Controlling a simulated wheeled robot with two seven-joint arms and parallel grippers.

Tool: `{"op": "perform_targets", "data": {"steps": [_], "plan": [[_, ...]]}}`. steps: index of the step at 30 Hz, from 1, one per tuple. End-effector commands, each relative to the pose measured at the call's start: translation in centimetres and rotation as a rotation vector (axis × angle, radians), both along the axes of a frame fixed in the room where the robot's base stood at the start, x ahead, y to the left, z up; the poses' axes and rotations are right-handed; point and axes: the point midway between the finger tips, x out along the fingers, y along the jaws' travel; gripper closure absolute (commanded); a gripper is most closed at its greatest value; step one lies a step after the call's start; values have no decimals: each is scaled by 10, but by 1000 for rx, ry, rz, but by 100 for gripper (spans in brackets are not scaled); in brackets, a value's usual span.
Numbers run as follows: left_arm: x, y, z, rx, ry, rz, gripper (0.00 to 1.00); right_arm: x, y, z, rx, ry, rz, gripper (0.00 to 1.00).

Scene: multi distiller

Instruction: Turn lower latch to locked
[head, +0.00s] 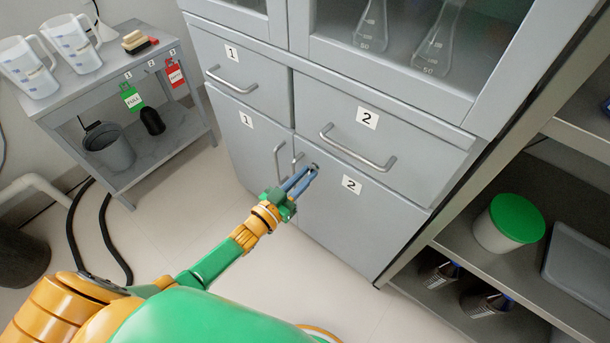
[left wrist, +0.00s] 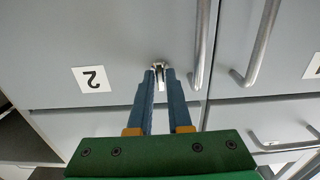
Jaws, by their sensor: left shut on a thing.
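The lower latch (head: 315,166) is a small metal piece at the upper corner of the lower door marked 2 (head: 345,225), close to the vertical door handle. In the left wrist view the latch (left wrist: 160,66) shows at the fingertips, with a pale tab between them. My left gripper (head: 308,174) reaches to the door with its blue fingers shut on the latch. The fingers (left wrist: 159,76) hide part of the latch, and I cannot tell its exact angle. My right gripper is not in view.
Two vertical door handles (left wrist: 200,45) stand beside the fingers. The drawer marked 2 has a horizontal handle (head: 357,150) just above. Open shelving with a green-lidded tub (head: 508,222) is at the right. A side table with jugs (head: 70,42) is at the left.

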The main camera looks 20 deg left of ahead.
Motion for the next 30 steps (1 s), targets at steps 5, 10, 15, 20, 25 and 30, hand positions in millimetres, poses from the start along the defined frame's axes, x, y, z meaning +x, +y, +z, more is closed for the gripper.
{"op": "perform_targets", "data": {"steps": [5,10,15,20,25,30], "plan": [[0,0,-1,1,3,0,100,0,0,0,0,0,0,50],[0,0,-1,2,2,0,57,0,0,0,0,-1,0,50],[0,0,0,1,1,0,57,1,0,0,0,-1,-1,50],[-12,4,1,1,3,0,57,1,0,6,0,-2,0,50],[-48,17,1,2,5,0,57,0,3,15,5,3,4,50],[-66,24,0,2,2,0,57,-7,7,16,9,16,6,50]]}}
